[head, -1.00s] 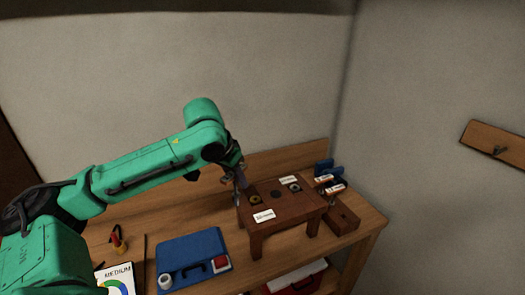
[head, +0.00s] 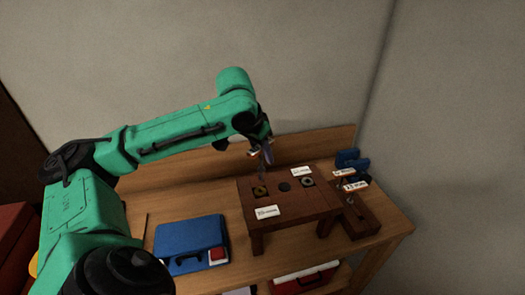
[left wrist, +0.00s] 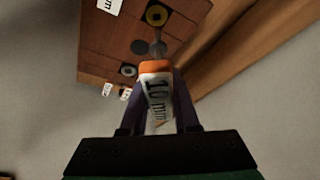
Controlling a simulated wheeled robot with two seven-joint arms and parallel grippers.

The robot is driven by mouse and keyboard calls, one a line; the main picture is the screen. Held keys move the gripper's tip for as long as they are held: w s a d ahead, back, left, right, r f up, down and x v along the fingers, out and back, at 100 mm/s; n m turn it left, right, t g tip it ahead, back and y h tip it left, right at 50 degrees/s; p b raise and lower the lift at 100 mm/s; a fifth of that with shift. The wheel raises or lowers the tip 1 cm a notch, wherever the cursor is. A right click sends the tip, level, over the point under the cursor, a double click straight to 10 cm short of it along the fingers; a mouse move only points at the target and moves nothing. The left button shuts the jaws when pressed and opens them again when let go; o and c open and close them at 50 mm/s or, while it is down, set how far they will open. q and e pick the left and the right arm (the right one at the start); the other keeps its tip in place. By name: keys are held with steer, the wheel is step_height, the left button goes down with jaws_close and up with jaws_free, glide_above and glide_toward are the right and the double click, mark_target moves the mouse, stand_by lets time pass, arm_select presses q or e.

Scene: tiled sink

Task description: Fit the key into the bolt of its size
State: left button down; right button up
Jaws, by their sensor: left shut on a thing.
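My left gripper (head: 266,157) is shut on a key with an orange-and-white handle (left wrist: 156,90) that reads "10 mm". The key's grey shaft (left wrist: 157,46) points away from the gripper. The gripper is above the back edge of a small wooden stand (head: 328,203). Set in the stand's top are a yellow-ringed bolt (head: 260,191), a dark round one (head: 284,186) and a grey-ringed one (head: 307,181). In the left wrist view the shaft tip appears between the yellow-ringed bolt (left wrist: 156,15) and the dark one (left wrist: 139,46); contact is not visible. My right gripper is out of view.
White labels (head: 266,212) lie on the stand. Right of it, a wooden block (head: 361,222) stands near other keys with white handles (head: 354,185) and a blue object (head: 348,157). A blue case (head: 188,238) lies left on the bench. A red-and-white box (head: 304,278) is below.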

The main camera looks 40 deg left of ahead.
mark_target(262, 168)
arm_select(q)
steer(key=shift+f+b, duration=0.4)
steer(key=shift+f, duration=0.45)
steer(key=shift+s+f+b, duration=0.2)
steer(key=shift+f+b, duration=0.1)
steer(key=shift+f, duration=0.05)
steer(key=shift+s+f, duration=0.15)
steer(key=shift+f, duration=0.2)
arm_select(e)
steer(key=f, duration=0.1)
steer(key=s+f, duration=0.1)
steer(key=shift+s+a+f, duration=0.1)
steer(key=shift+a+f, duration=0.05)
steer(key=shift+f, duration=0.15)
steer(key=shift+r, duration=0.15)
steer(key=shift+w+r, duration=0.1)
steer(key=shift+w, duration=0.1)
